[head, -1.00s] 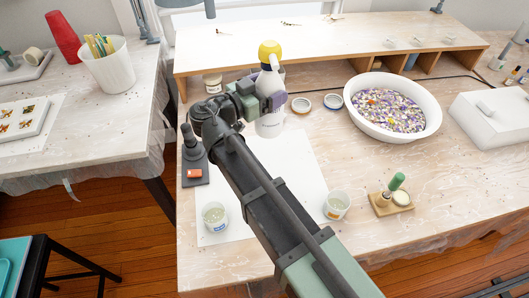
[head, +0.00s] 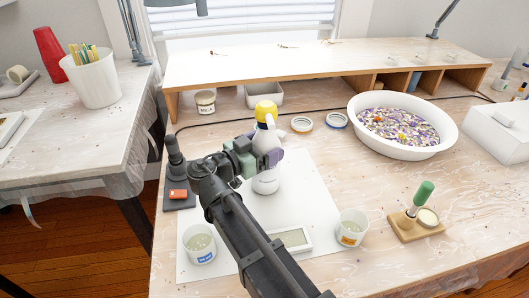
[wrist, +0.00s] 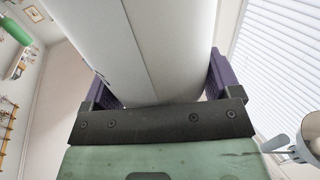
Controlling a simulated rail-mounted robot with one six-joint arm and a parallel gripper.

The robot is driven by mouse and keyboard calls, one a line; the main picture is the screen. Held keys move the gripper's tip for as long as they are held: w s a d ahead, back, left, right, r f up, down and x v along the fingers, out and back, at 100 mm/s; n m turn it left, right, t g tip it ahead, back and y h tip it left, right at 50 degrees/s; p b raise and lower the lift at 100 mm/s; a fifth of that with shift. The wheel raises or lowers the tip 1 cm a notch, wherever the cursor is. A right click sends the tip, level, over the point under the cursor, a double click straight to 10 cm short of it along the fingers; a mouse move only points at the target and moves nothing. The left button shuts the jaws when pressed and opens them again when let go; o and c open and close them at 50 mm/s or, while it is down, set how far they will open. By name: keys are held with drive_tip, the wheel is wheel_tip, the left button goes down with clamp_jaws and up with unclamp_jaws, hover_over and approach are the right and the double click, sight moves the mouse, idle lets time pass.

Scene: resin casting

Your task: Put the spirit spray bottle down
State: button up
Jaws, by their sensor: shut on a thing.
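The spirit spray bottle (head: 265,183) is white with a yellow spray head. It stands upright over the back part of the white sheet (head: 316,205) on the workbench. My gripper (head: 268,158) is shut around the bottle's upper body from the left. In the wrist view the bottle's white body (wrist: 150,45) fills the space between the purple jaw pads. The jaws hide part of the bottle. I cannot tell whether its base touches the sheet.
Two white cups (head: 199,246) (head: 352,230) and a small scale-like tray (head: 292,239) are near the sheet's front. Two jar lids (head: 302,124) (head: 337,121) lie behind the bottle. A white basin of petals (head: 402,150) is to the right. A shelf (head: 320,68) spans the back.

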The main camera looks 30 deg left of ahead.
drive_tip(key=shift+f, duration=0.15)
drive_tip(key=o, duration=1.4)
drive_tip(key=shift+r, duration=0.4)
drive_tip(key=v, duration=1.2)
drive_tip(key=shift+f, duration=0.15)
